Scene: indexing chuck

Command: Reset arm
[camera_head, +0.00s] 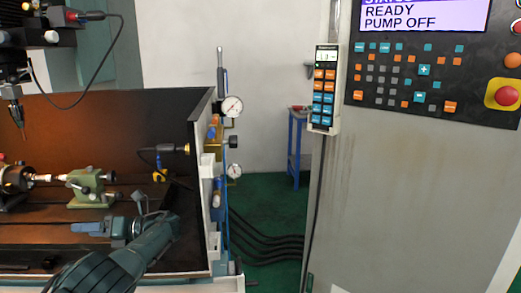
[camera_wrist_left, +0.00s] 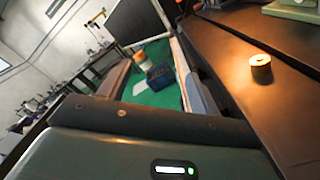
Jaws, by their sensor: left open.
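My left arm comes in from the bottom left of the head view, and my left gripper (camera_head: 74,227) points left over the dark machine bed. The gripper is open, and I see nothing between its fingers. It is in front of the green tailstock (camera_head: 91,188), apart from it in the picture. The chuck (camera_head: 14,180) is at the left edge, with a light part (camera_head: 48,178) between it and the tailstock. The left wrist view shows a small metal cylinder (camera_wrist_left: 261,70) on a dark surface; the fingertips are not visible there. My right gripper is not in view.
The machine's side wall (camera_head: 205,150) carries gauges (camera_head: 233,106) and valves close right of my left arm. A control cabinet (camera_head: 410,190) with a lit screen (camera_head: 420,15) and a hanging pendant (camera_head: 324,90) stands at right. Black hoses (camera_head: 265,245) cross the green floor.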

